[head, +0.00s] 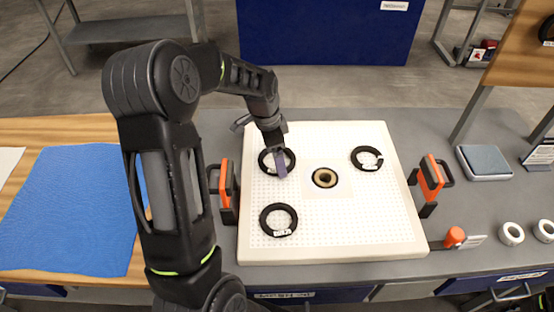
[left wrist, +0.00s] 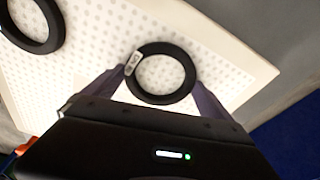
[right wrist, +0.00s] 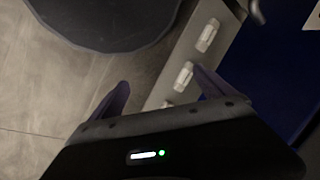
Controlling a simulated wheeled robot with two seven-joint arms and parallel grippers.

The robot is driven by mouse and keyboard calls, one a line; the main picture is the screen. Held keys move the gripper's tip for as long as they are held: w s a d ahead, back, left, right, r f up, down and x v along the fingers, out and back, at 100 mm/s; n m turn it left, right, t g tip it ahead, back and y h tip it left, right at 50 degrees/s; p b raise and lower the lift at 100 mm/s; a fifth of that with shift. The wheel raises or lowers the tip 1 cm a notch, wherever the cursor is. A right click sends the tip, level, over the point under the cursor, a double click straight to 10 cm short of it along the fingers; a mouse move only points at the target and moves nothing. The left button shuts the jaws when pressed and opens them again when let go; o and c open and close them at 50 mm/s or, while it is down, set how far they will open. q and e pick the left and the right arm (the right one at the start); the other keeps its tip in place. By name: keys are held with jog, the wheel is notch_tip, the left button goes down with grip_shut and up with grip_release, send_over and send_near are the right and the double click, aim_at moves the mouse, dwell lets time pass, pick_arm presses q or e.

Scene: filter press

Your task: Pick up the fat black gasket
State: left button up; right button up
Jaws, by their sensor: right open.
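Three black ring gaskets lie on a white perforated plate (head: 330,235): one at the back left (head: 264,162), one at the front left (head: 279,233), one at the back right (head: 357,159). I cannot tell for certain which is fattest. My left gripper (head: 279,165) is over the back-left ring and partly hides it. In the left wrist view, the left gripper (left wrist: 160,76) has its fingers wide apart on either side of a tagged ring (left wrist: 161,98); contact is unclear. Another ring (left wrist: 45,42) lies upper left. My right gripper (right wrist: 160,80) is open and empty, away from the plate.
Orange-and-black clamps stand at the plate's left (head: 226,190) and right (head: 431,180). A blue cloth (head: 75,210) lies at the left. White rolls (head: 511,234) and a grey-topped scale (head: 484,160) are at the right.

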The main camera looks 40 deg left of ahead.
pick_arm(q)
jog(key=c, duration=1)
jog(key=shift+o, duration=0.2)
notch_tip(320, 180, up, 10)
jog(key=p, duration=0.6)
